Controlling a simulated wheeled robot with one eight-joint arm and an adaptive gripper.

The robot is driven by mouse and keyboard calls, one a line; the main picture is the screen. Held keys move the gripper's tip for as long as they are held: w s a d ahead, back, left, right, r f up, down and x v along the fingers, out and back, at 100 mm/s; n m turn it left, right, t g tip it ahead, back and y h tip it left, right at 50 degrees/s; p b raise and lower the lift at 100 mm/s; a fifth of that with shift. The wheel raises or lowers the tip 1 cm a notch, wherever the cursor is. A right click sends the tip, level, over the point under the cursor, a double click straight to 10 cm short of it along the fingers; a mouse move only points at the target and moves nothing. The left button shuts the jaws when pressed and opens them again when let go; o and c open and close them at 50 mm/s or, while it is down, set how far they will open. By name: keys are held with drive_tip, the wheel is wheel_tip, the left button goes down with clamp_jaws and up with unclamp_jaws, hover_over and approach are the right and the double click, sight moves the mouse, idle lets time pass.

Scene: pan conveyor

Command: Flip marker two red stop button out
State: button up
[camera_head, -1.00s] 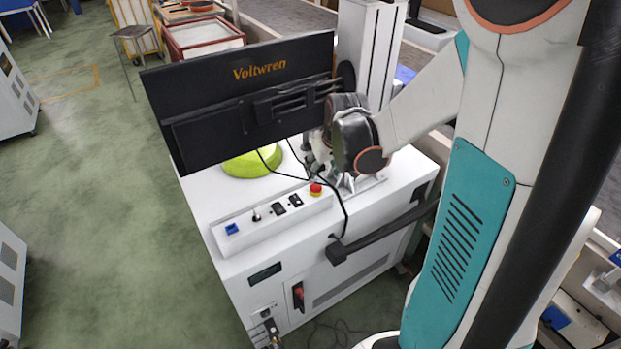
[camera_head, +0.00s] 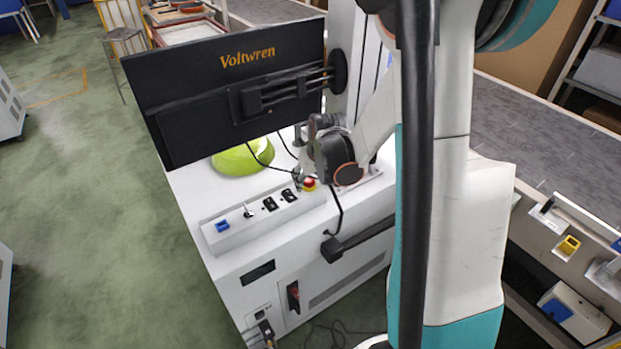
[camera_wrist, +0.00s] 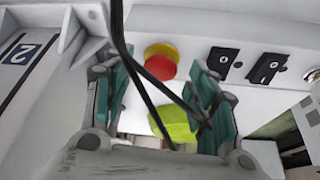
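The red stop button (camera_head: 309,183) with its yellow base sits at the right end of the sloped control panel on the white cabinet. In the wrist view the red button (camera_wrist: 160,68) lies between the tips of my gripper and a little beyond them, with no visible contact. My gripper (camera_wrist: 160,88) is open, its two teal-padded fingers apart. A black cable (camera_wrist: 135,65) crosses between the fingers, in front of the button's edge. A marker with the number 2 (camera_wrist: 22,53) shows at the left of the wrist view. In the head view my gripper is beside the button, its fingertips hard to make out.
Black switches (camera_head: 270,203) and a blue switch (camera_head: 222,226) line the panel left of the button. A black monitor (camera_head: 225,95) overhangs the panel. A yellow-green round object (camera_head: 240,160) lies behind it. A grey conveyor (camera_head: 550,135) runs at right.

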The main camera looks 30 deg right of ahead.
clamp_jaws()
drive_tip(key=shift+r+p, duration=0.5)
drive_tip(key=shift+r, duration=0.4)
drive_tip(key=shift+o, duration=0.4)
unclamp_jaws()
drive_tip(key=shift+r, duration=0.1)
drive_tip(key=v, duration=1.1)
drive_tip(key=shift+s+r, duration=0.2)
drive_tip(key=shift+r, duration=0.15)
drive_tip(key=shift+a, duration=0.1)
